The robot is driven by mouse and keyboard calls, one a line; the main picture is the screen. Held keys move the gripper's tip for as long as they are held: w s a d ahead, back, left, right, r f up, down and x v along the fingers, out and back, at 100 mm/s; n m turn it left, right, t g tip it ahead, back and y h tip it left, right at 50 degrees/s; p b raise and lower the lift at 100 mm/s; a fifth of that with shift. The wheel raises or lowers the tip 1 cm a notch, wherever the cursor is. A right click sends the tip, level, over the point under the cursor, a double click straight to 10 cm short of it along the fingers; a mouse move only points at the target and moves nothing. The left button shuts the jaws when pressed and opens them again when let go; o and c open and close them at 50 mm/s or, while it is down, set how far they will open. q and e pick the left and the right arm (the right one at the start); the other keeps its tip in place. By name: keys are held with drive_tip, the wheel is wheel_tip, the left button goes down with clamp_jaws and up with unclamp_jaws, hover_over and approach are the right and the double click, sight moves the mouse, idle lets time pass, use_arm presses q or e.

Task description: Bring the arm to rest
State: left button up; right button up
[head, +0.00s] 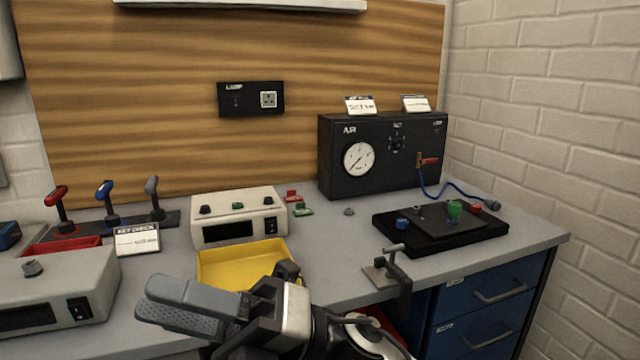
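My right gripper (208,303) shows at the bottom centre of the head view, in front of the bench edge and the yellow tray (228,268). Its two dark grey fingers point left and lie close together, one behind the other. Nothing shows between them, but from this angle I cannot tell how wide the gap is. My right arm comes in from the bottom, below the clamp (393,272). My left gripper is not in view.
The grey bench (335,240) carries a black air box (382,155) with a gauge, a black board (440,228) with small coloured parts, a beige instrument (238,214) and several upright handles (108,200). A grey box (60,290) stands at left. Blue drawers (480,310) are below right.

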drive_tip(key=w+d+f+m+t+h, duration=0.55)
drive_tip(key=d+f+m+t, duration=0.2)
drive_tip(key=m+t, duration=0.65)
drive_tip(key=w+d+f+m+t+h, duration=0.5)
drive_tip(key=f+m+t, duration=0.4)
drive_tip(key=m, duration=0.8)
drive_tip(key=s+d+f+m+g+h, duration=0.3)
drive_tip(key=s+d+f, duration=0.4)
drive_tip(key=f, duration=0.3)
drive_tip(key=s+d+f+m+g+h, duration=0.3)
drive_tip(key=s+d+f+m+h, duration=0.3)
drive_tip(key=f, duration=0.5)
drive_tip(key=shift+s+d+m, duration=0.35)
drive_tip(key=shift+s+m, duration=0.15)
drive_tip(key=shift+m, duration=0.5)
